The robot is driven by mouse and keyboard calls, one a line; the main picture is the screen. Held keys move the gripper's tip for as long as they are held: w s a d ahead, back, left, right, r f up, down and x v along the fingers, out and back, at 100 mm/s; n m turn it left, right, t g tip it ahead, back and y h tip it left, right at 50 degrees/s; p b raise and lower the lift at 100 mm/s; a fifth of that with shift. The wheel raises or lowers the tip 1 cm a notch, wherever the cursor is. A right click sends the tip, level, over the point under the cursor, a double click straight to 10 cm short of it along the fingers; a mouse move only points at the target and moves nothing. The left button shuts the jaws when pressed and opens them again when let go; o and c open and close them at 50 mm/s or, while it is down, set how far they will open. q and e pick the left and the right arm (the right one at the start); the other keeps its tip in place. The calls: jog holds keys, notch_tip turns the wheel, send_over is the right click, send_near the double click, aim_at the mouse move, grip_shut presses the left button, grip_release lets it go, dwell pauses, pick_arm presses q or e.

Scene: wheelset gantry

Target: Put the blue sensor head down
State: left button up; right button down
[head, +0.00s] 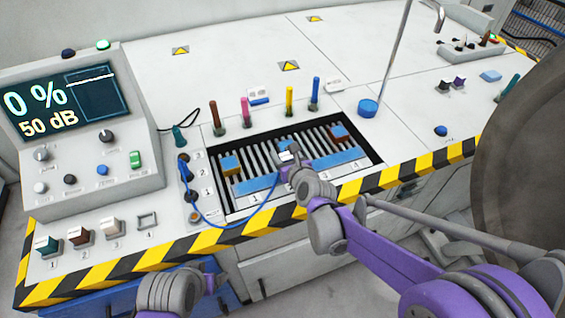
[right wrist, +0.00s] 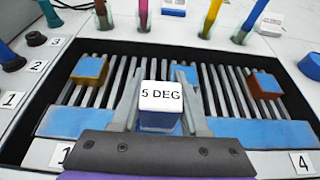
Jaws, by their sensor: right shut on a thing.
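My right gripper (head: 288,158) is shut on a small block, the blue sensor head (right wrist: 159,118), with a white top marked "5 DEG". It is held upright between the two fingers, over the slatted recess (head: 222,212). The block's white top also shows in the head view (head: 287,152). A blue cable (head: 232,222) loops from the sockets at the left towards it. I cannot tell whether the block's underside touches the slats. My left gripper (head: 217,282) is low at the bottom left, in front of the bench; its fingers are not clear.
In the recess are a yellow block (right wrist: 90,69) and a brown block (right wrist: 264,84), both blue-topped, and blue plates (right wrist: 270,131) along the front. Several coloured pegs stand behind it. A display console (head: 75,100) stands left. A thin pole (head: 390,65) rises behind right.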

jog(key=shift+f+b, duration=0.3)
jog(key=shift+f, duration=1.25)
jog(key=shift+f, duration=0.25)
jog(key=shift+c, duration=2.1)
grip_release()
jog(key=shift+r, duration=0.15)
